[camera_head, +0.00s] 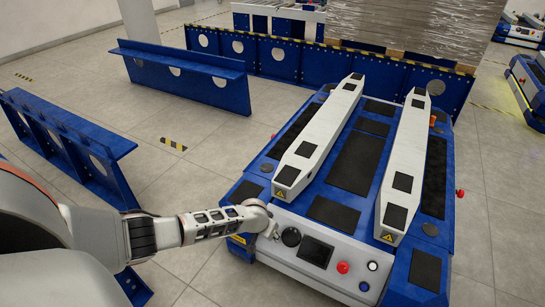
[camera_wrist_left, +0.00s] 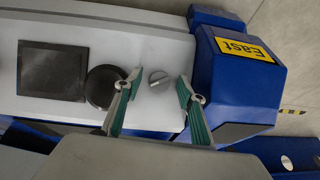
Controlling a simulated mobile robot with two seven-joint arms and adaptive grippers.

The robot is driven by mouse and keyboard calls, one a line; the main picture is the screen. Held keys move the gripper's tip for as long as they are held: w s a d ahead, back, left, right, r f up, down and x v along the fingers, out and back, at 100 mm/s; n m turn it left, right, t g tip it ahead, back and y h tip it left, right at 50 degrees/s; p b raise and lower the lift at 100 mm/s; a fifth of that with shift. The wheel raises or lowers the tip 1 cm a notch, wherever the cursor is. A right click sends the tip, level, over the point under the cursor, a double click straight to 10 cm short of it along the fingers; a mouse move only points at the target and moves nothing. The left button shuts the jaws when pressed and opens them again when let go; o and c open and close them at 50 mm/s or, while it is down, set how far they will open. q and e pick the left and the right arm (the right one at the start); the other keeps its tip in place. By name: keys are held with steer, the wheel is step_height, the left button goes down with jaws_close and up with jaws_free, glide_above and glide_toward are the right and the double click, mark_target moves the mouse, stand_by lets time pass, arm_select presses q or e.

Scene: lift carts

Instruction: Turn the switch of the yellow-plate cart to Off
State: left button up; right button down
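The blue and white cart (camera_head: 355,255) stands in front of me. Its yellow plate reads "East" in the left wrist view (camera_wrist_left: 245,47) and shows small at the cart's left corner in the head view (camera_head: 237,239). The switch (camera_wrist_left: 159,79) is a small round grey knob with a slanted ridge on the white panel; no position label is readable. My left gripper (camera_wrist_left: 160,80) is open, with its green-padded fingers on either side of the knob in the picture. I see a gap on both sides; contact is not visible. In the head view my wrist hides the knob. My right gripper is not in view.
A black round part (camera_wrist_left: 106,86) and a dark screen (camera_wrist_left: 53,71) sit beside the knob. A red button (camera_head: 343,267) and a blue button (camera_head: 372,266) are farther right on the panel. Blue racks (camera_head: 185,75) stand behind and left.

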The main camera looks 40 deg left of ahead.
arm_select(q)
steer(key=shift+w, duration=0.2)
steer(key=c, duration=1.1)
